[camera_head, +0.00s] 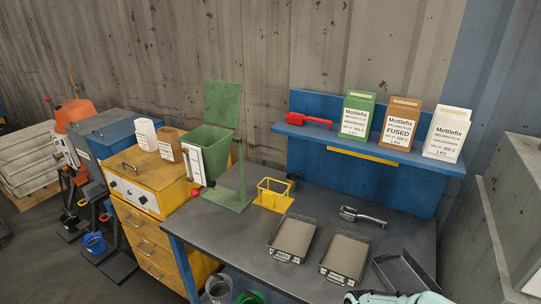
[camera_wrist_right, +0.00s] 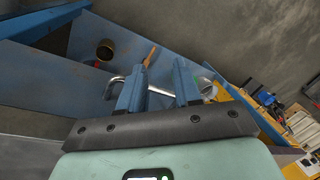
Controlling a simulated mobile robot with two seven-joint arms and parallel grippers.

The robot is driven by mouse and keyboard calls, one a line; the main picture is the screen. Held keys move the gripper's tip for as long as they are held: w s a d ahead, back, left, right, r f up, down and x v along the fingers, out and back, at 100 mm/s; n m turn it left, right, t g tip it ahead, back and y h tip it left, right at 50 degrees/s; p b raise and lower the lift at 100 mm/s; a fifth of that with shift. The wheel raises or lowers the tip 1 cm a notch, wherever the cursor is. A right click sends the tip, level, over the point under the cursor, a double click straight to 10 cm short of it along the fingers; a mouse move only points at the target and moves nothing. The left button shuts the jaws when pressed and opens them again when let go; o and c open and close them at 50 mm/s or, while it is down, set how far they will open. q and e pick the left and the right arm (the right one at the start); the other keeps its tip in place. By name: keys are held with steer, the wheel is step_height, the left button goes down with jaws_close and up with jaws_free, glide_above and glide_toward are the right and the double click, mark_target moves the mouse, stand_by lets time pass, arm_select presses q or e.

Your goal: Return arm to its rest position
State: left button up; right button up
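My right gripper (camera_wrist_right: 160,78) shows in the right wrist view with its two blue fingers apart. My left gripper is not in view.
In the head view the dark workbench (camera_head: 331,206) carries two grey trays (camera_head: 294,238) (camera_head: 345,257), an empty dark tray (camera_head: 402,270), a metal scoop (camera_head: 362,216) and a yellow caddy (camera_head: 273,194). A blue shelf (camera_head: 370,146) holds several packets. A green hopper (camera_head: 207,150) stands left.

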steer(key=s+a+f+m+y+b, duration=0.1)
steer(key=s+a+f+m, duration=0.2)
steer(key=s+f, duration=0.9)
step_height(320, 180, down, 3)
steer(key=shift+s+a+f+g+y, duration=0.15)
steer(key=shift+s+a+g+y, duration=0.15)
steer(key=shift+s+g, duration=0.1)
steer(key=shift+o, duration=0.2)
steer(key=s+f+m+b, duration=0.1)
steer(key=s+f+m, duration=0.2)
steer(key=s, duration=0.8)
steer(key=x, duration=0.2)
steer(key=shift+s+f, duration=0.2)
steer(key=shift+f, duration=0.1)
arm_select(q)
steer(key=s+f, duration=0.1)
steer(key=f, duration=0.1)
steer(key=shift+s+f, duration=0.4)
arm_select(e)
steer(key=shift+w, duration=0.1)
